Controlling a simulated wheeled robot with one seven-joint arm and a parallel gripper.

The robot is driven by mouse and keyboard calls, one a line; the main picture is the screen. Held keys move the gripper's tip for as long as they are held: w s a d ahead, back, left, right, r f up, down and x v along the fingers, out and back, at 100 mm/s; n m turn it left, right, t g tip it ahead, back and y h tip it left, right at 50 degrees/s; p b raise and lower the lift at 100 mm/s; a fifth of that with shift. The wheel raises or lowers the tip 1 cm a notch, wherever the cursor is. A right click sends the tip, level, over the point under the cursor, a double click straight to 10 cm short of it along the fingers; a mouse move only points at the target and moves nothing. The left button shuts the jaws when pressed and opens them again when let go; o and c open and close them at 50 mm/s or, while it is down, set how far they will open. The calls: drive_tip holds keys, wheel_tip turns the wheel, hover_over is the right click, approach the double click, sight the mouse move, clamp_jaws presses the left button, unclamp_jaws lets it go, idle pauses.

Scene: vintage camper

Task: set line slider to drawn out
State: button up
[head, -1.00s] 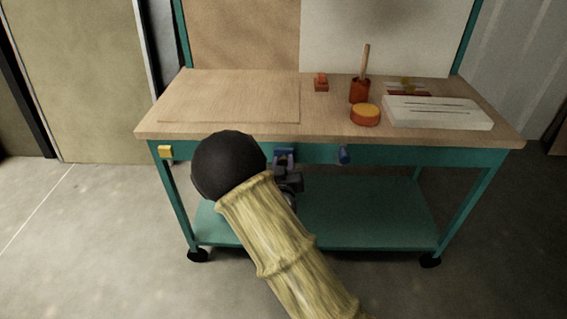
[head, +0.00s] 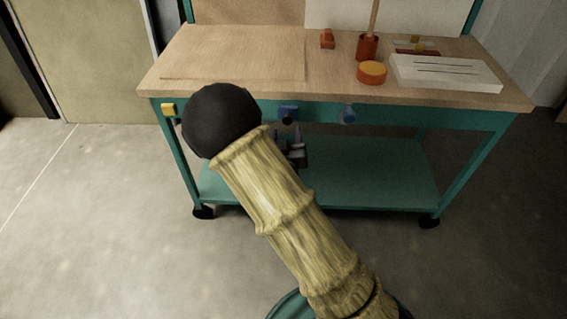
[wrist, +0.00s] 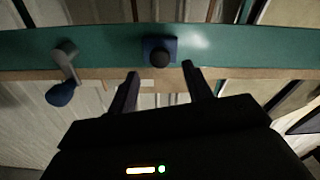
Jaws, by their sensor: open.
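A blue square plate with a round dark knob (head: 288,115) sits on the teal front rail of the bench, near its middle; no label shows, but it looks like the line slider. In the wrist view the knob (wrist: 160,57) stands in front of the plate, between the lines of my two fingers. My gripper (wrist: 160,72) is open and empty, with its fingertips just short of the knob and not visibly touching it. In the head view my gripper (head: 297,145) is partly hidden behind my arm, just below the plate.
A crank-like lever with a blue knob (wrist: 63,78) is beside it, also seen in the head view (head: 347,114). A yellow block (head: 169,109) is at the rail's left. The wooden bench top (head: 235,55) holds an orange pot, a round orange-yellow item and a white slotted block (head: 445,74).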

drive_tip(key=s+a+p, duration=0.1)
drive_tip(key=s+p, duration=0.8)
drive_tip(key=s, duration=0.2)
drive_tip(key=shift+s+a+p, duration=0.15)
drive_tip(key=shift+s+p, duration=0.05)
drive_tip(key=shift+p, duration=0.1)
drive_tip(key=shift+w, duration=0.1)
idle(0.3)
